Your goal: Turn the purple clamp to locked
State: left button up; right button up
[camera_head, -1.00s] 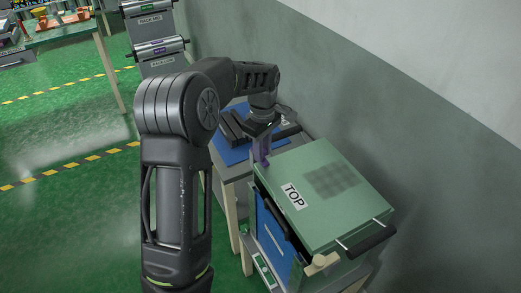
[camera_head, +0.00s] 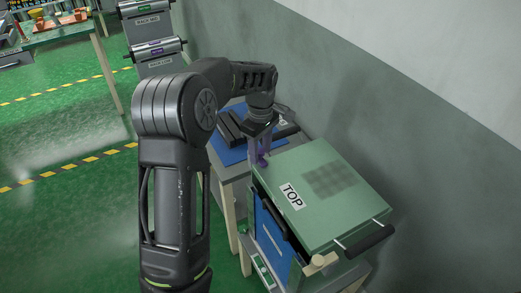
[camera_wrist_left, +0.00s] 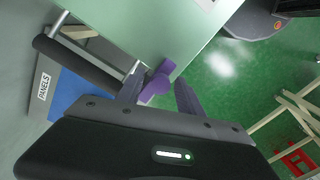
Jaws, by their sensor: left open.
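The purple clamp (camera_head: 263,159) sits at the far left corner of the green machine lid marked TOP (camera_head: 325,215). In the left wrist view the purple clamp (camera_wrist_left: 157,82) lies between the two fingers of my left gripper (camera_wrist_left: 159,90), against the edge of the pale green lid (camera_wrist_left: 165,30). The fingers are apart, the left one close to the clamp; I cannot tell if they touch. In the head view my left gripper (camera_head: 261,140) points down over the clamp and partly hides it. My right gripper is not in view.
A blue mat (camera_head: 235,153) with dark bars lies on the table behind. A grey wall closes the right side. Green floor (camera_head: 60,220) is free on the left.

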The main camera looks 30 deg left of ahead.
aim_at(260, 150)
pick_arm(q)
notch_tip(260, 150, up, 8)
jog(key=shift+f, duration=0.1)
jog(key=shift+f, duration=0.1)
dwell(0.7)
